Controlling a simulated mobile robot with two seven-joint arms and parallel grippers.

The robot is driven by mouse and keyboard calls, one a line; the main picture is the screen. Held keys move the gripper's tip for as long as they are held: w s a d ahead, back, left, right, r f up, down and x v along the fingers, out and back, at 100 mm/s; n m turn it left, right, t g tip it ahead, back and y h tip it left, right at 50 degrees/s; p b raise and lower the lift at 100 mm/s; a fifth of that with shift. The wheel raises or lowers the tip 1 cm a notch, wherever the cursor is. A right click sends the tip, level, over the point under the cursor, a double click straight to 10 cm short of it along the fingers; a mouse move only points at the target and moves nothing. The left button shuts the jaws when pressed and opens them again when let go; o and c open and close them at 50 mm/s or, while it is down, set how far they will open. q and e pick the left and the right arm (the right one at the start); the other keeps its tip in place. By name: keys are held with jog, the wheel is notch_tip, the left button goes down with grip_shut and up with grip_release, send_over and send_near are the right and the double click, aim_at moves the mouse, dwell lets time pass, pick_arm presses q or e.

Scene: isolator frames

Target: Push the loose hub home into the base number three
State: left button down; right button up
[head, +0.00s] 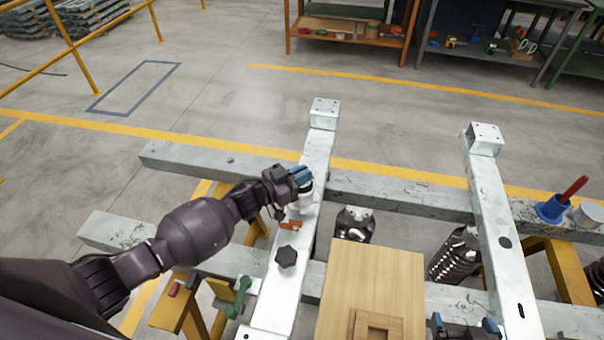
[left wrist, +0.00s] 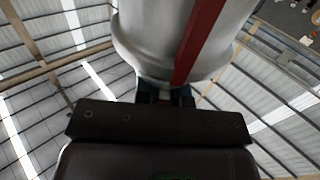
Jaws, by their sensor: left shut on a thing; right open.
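My left gripper (head: 302,177) is shut on a white cylindrical piece (head: 306,196) above the left cross beam (head: 318,150). In the left wrist view this pale cylinder (left wrist: 150,40) fills the top of the picture, with a red strip (left wrist: 200,40) along it. I cannot tell whether it touches the beam or is the loose hub. A black lobed knob (head: 286,256) and an orange piece (head: 290,225) sit nearer on the same beam. No number marks base three legibly. My right gripper (head: 466,328) is open at the bottom edge, partly cut off.
A wooden board (head: 375,270) lies between the two cross beams. The right cross beam (head: 492,195) has dark holes.

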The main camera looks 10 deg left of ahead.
pick_arm(q)
jog(key=shift+r, duration=0.25)
pick_arm(e)
jog(key=shift+s, duration=0.15)
pick_arm(q)
jog(key=shift+d, duration=0.1)
pick_arm(e)
jog(key=shift+s+d+f, duration=0.1)
jog(key=shift+s+f, duration=0.15)
jog(key=shift+s, duration=0.1)
jog(key=shift+w+r, duration=0.1)
jog(key=shift+w, duration=0.05)
jog(key=shift+w+r, duration=0.35)
jog(key=shift+r, duration=0.05)
jog(key=shift+s, duration=0.1)
pick_arm(q)
jog(key=shift+p, duration=0.4)
pick_arm(e)
jog(key=shift+s+f, duration=0.1)
jog(key=shift+s, duration=0.25)
